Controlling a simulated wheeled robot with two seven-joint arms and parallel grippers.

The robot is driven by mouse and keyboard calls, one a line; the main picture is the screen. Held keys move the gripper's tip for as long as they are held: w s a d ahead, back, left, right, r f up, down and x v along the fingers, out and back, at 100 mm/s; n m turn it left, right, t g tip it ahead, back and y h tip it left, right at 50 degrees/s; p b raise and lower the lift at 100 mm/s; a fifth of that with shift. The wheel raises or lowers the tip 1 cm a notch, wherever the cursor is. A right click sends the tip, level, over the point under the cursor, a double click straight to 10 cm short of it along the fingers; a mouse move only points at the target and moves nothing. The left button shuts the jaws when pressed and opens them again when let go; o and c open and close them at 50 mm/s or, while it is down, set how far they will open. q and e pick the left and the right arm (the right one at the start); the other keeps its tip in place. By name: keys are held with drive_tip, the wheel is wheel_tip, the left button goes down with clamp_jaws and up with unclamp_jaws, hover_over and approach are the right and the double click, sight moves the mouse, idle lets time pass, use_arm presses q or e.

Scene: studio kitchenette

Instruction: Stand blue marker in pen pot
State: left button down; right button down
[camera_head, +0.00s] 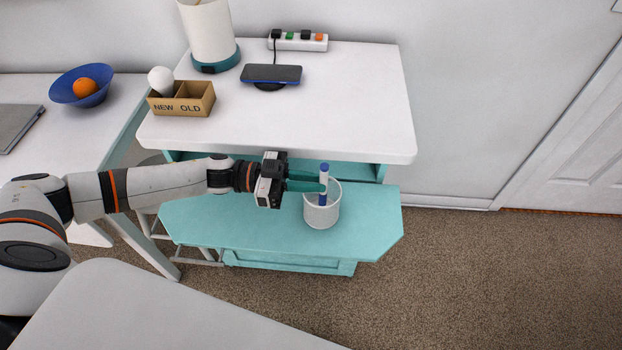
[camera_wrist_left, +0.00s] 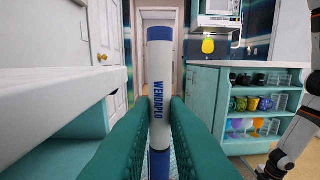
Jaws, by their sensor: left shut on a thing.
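The blue marker (camera_head: 323,180) is white with blue ends and stands upright, its lower end inside the mouth of the pen pot. The pen pot (camera_head: 321,214) is a pale, round, open cup on the teal surface below the white top. My left gripper (camera_head: 318,184) reaches in from the left at the pot's rim and is shut on the marker. In the left wrist view the marker (camera_wrist_left: 160,90) stands upright between the teal fingers (camera_wrist_left: 160,125). Whether its lower end touches the pot's floor is hidden. My right gripper is not in the head view.
The white top (camera_head: 340,100) overhangs behind the pot. It holds a NEW/OLD box (camera_head: 183,104), a phone on a stand (camera_head: 271,74), a lamp (camera_head: 209,35) and a power strip (camera_head: 300,41). The teal surface (camera_head: 240,225) is bare around the pot.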

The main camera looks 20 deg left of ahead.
use_arm(q)
drive_tip(key=c, duration=1.3)
unclamp_jaws()
drive_tip(key=shift+c, duration=0.2)
drive_tip(key=b+v, duration=0.2)
drive_tip(key=v, duration=1)
